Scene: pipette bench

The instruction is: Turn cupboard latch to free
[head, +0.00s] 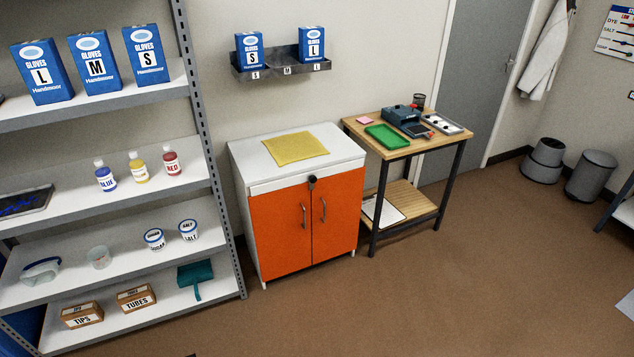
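An orange two-door cupboard (283,232) with a white top stands against the wall in the middle of the head view. Both doors are closed, each with a metal bar handle near the centre seam. A small dark latch (312,181) sits at the top of the seam between the doors. It is too small to tell which way it is turned. My gripper is not in view.
A yellow cloth (296,148) lies on the cupboard top. A shelf rack (212,130) with glove boxes, bottles and tubs stands at left. A wooden-topped table (360,132) stands close on the right. The brown floor (400,300) in front is clear.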

